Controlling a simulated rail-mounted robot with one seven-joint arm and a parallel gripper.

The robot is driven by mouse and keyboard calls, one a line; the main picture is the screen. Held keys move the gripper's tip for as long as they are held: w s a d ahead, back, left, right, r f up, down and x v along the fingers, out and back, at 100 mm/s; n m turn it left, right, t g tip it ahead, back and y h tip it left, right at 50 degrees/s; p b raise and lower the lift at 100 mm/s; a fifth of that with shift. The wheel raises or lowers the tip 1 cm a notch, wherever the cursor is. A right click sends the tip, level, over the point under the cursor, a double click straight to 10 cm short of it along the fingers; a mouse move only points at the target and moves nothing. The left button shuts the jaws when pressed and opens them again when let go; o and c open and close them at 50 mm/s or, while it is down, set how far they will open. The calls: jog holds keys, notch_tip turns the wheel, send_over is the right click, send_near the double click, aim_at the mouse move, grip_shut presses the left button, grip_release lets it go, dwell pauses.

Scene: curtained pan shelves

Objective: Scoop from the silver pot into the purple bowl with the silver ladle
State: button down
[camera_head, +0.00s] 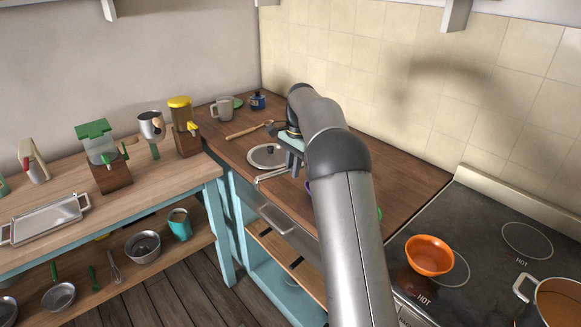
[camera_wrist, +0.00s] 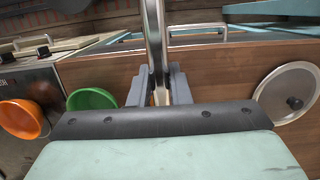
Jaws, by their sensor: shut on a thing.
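My gripper (camera_wrist: 158,92) is shut on the metal handle of the silver ladle (camera_wrist: 154,40), which runs up and out of the wrist view. In the head view my gripper (camera_head: 294,160) is over the wooden counter, and the ladle (camera_head: 271,176) sticks out to its left near the front edge; its scoop is not clear. A silver pot (camera_head: 523,287) with orange-brown contents stands on the stove at the lower right, partly cut off. Only a sliver of purple (camera_head: 308,186), perhaps the purple bowl, shows beside my arm; the rest is hidden.
An orange bowl (camera_head: 429,254) sits on the stove, near a "HOT" mark. A green bowl (camera_wrist: 92,99) stands on the counter, mostly hidden by my arm in the head view. A round lid (camera_wrist: 292,91) lies nearby. A wooden-handled utensil (camera_head: 248,131) and mug (camera_head: 222,109) are farther back.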

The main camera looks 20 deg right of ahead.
jog(key=shift+a, duration=0.15)
jog(key=shift+f, duration=0.2)
notch_tip(320, 180, down, 2)
jog(key=shift+b, duration=0.6)
jog(key=t+b, duration=0.1)
jog(key=b, duration=0.2)
jog(key=shift+s+f+y, duration=0.1)
jog(key=shift+f+y, duration=0.05)
jog(key=shift+y, duration=0.15)
jog(key=t+b, duration=0.1)
jog(key=b, duration=0.2)
jog(key=shift+s+f+y+b, duration=0.1)
jog(key=shift+y+b, duration=0.2)
jog(key=shift+b, duration=0.1)
jog(key=shift+r+t+b, duration=0.2)
jog(key=shift+t+b, duration=0.1)
jog(key=shift+b, duration=0.05)
